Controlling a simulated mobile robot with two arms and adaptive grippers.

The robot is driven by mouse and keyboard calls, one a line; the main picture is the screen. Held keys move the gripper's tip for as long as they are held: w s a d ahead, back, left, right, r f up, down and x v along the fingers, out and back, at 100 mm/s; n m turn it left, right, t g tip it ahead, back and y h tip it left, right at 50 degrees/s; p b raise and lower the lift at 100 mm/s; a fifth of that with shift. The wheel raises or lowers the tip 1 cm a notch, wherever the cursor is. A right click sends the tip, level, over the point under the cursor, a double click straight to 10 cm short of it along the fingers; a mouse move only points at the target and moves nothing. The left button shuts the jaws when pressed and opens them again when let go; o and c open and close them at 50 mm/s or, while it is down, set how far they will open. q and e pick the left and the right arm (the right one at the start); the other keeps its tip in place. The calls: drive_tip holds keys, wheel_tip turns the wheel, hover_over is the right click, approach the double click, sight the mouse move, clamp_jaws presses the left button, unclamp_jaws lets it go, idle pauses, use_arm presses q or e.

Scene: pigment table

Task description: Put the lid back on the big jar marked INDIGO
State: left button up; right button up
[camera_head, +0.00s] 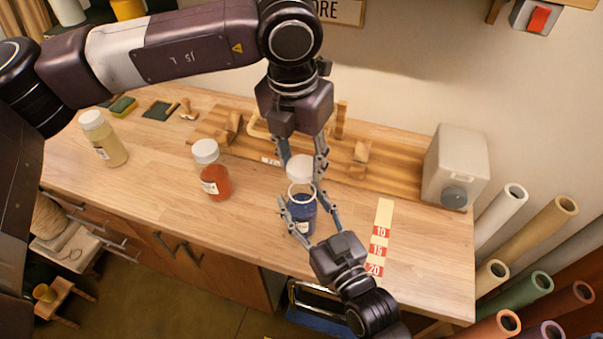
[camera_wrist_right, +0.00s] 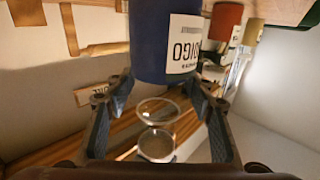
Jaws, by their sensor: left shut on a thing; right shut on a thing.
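The big jar (camera_head: 302,213) holds blue powder and stands upright near the table's front edge, its mouth uncovered. In the right wrist view the jar (camera_wrist_right: 164,35) appears upside down, with part of the INDIGO label readable. My right gripper (camera_head: 304,201) is shut on the jar's sides from the front. The white lid (camera_head: 300,167) is in my left gripper (camera_head: 302,172), which reaches down from behind and is shut on it. The lid is just above the jar's mouth and looks apart from it. In the right wrist view a round shape, likely the lid (camera_wrist_right: 156,146), lies beyond the clear rim.
A red-filled jar (camera_head: 214,180) and a yellowish jar (camera_head: 108,145), both white-lidded, stand to the left. A wooden rack (camera_head: 375,178) lies behind. A grey box (camera_head: 456,165) stands at the right. A strip marked 10, 15, 20 (camera_head: 384,215) lies right of the jar.

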sight(302, 209)
use_arm(q)
drive_tip(key=shift+f, duration=1.25)
drive_tip(key=shift+f, duration=0.1)
drive_tip(key=shift+f, duration=0.8)
drive_tip(key=shift+f, duration=0.55)
